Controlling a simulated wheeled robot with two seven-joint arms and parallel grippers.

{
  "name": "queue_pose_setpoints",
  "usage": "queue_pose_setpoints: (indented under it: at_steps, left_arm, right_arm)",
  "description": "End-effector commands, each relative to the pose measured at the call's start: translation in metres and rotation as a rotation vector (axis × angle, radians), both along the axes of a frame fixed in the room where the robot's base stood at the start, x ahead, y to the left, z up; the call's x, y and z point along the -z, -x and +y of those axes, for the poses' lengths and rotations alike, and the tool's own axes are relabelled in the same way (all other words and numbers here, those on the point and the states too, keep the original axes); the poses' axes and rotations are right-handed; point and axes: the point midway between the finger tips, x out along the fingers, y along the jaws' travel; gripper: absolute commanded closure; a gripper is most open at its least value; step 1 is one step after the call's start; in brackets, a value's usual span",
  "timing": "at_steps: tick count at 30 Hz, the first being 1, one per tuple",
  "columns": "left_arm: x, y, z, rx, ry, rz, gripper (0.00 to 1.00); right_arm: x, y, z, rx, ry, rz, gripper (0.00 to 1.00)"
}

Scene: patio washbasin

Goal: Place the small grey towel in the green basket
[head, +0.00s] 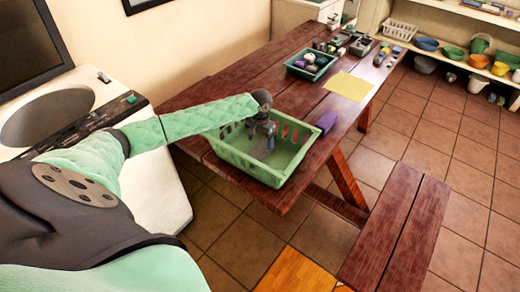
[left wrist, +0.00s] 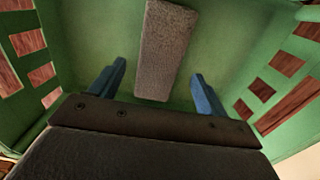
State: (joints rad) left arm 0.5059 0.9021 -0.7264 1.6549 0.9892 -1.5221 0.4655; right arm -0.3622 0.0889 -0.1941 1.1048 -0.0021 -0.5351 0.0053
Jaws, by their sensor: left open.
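The green basket (head: 240,163) stands on the near end of the wooden table. My left gripper (head: 262,140) reaches down into it from the left. In the left wrist view the left gripper (left wrist: 158,88) is open, its two blue fingers apart. The small grey towel (left wrist: 165,50), a folded grey strip, lies on the basket floor just beyond the fingers, apart from them. The basket walls (left wrist: 45,60) rise on both sides. In the head view the towel (head: 262,150) is largely hidden by the gripper. My right gripper is not in view.
A purple block (head: 326,122) stands on the table right beside the basket. A yellow cloth (head: 349,86) and a dark green tray (head: 311,64) of items lie farther back. A wooden bench (head: 395,235) is at the right, and a white washing machine (head: 150,185) at the left.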

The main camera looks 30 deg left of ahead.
Motion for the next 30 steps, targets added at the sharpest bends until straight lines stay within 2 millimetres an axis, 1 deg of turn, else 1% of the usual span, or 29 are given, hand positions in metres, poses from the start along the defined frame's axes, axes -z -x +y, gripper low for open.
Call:
queue_pose_setpoints:
  at_steps: [3, 6, 9, 12, 17, 30]
  left_arm:
    - [-0.021, -0.001, 0.001, 0.0, -0.001, -0.003, 0.24]
    - [-0.037, 0.0, 0.0, 0.0, 0.0, -0.002, 0.24]
    - [-0.05, -0.001, 0.0, 0.0, 0.0, -0.001, 0.24]
    - [-0.058, 0.0, 0.0, 0.0, -0.001, -0.001, 0.24]
    - [-0.063, 0.0, 0.0, 0.0, -0.001, 0.001, 0.24]
    - [-0.063, 0.0, 0.0, 0.0, 0.0, 0.001, 0.24]
  right_arm:
    - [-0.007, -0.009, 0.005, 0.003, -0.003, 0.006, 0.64]
    - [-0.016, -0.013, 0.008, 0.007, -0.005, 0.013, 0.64]
    - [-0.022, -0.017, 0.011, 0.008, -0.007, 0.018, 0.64]
    - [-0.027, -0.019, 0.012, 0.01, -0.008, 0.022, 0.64]
    - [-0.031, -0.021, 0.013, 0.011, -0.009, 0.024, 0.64]
    - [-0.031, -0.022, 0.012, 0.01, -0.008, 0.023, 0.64]
